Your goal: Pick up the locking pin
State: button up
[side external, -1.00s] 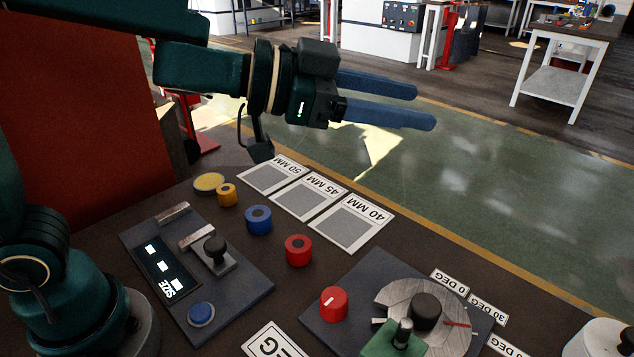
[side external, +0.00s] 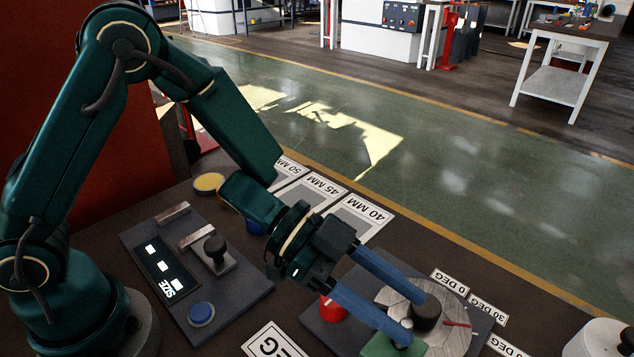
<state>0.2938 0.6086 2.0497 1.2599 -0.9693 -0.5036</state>
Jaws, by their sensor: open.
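What looks like the locking pin, a small grey metal pin with a rounded top (side external: 407,323), stands upright at the green block (side external: 384,346) on the bender plate. My gripper (side external: 421,318) is open, and its two long blue fingers reach down to the right over the plate. The near finger's tip overlaps the pin's lower part and the block. The far finger's tip is beside the black cylinder (side external: 427,314) of the grey disc (side external: 455,316). The pin's top lies between the fingertips in this view; I cannot tell if either finger touches it.
A red button (side external: 332,312) is partly behind the near finger. A control panel with a black knob (side external: 214,246) and a blue button (side external: 201,314) lies left. A blue ring (side external: 254,228) is mostly hidden by my arm. A white round object (side external: 598,340) stands lower right.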

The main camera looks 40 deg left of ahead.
notch_tip(320, 180, down, 3)
jog(key=shift+d+r, duration=0.15)
jog(key=shift+r, duration=0.05)
jog(key=shift+x, duration=2.45)
jog(key=shift+w, duration=0.1)
jog(key=shift+c, duration=0.3)
grip_shut()
